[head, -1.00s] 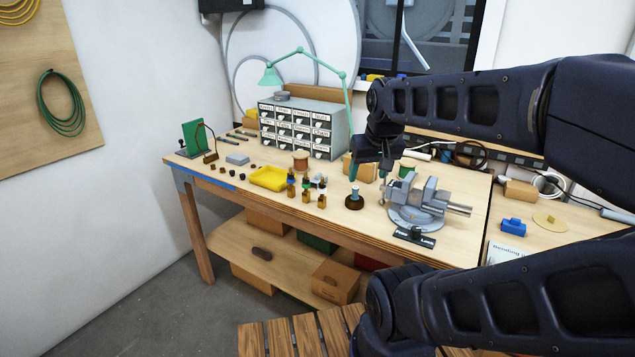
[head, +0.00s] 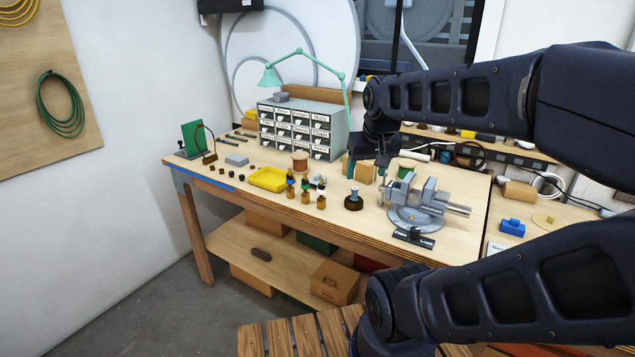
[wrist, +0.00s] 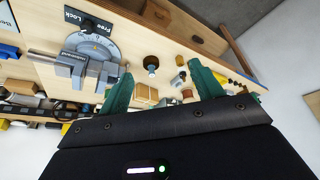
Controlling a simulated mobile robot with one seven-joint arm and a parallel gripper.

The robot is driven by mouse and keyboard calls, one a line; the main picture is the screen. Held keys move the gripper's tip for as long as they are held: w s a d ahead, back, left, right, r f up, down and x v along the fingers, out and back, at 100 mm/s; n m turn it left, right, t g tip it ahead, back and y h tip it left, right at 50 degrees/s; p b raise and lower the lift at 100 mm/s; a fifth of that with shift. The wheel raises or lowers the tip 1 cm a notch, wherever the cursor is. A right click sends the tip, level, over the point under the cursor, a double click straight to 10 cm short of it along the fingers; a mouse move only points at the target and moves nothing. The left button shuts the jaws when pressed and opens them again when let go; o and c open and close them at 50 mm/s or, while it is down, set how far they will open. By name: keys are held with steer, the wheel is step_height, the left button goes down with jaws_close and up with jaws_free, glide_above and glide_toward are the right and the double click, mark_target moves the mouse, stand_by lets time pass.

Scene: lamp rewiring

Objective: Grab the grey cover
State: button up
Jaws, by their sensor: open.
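A flat grey box-like piece (head: 237,160) lies on the workbench at the left, in front of the drawer cabinet. A small round grey piece (head: 282,96) sits on top of the cabinet. I cannot tell for sure which one is the grey cover. My gripper (head: 367,170) is above the bench, right of the cabinet and well to the right of both grey pieces. In the wrist view its green fingers (wrist: 160,76) are spread apart with nothing held between them. Neither grey piece shows clearly in the wrist view.
A grey vise (head: 418,205) stands right of a dark round base (head: 353,202). A yellow tray (head: 268,179) and several small bottles (head: 305,192) stand near the front edge. A green lamp (head: 300,54) arches over the drawer cabinet (head: 303,130).

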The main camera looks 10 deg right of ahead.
steer(key=w+m, duration=0.2)
steer(key=w, duration=0.8)
steer(key=m+g+h, duration=0.1)
steer(key=m+h, duration=0.2)
steer(key=m, duration=0.4)
glide_above(317, 175)
steer(key=s+a, duration=0.2)
steer(key=a, duration=0.1)
steer(key=f, duration=1.6)
steer(key=shift+s+d+f, duration=0.1)
steer(key=shift+d+f, duration=0.15)
steer(key=shift+f, duration=0.15)
steer(key=x, duration=0.5)
steer(key=shift+s, duration=0.1)
steer(key=shift+d+x, duration=0.2)
steer(key=shift+x, duration=1.2)
steer(key=shift+d+x, duration=0.15)
steer(key=shift+x, duration=1.25)
steer(key=shift+r, duration=0.15)
steer(key=c, duration=1.1)
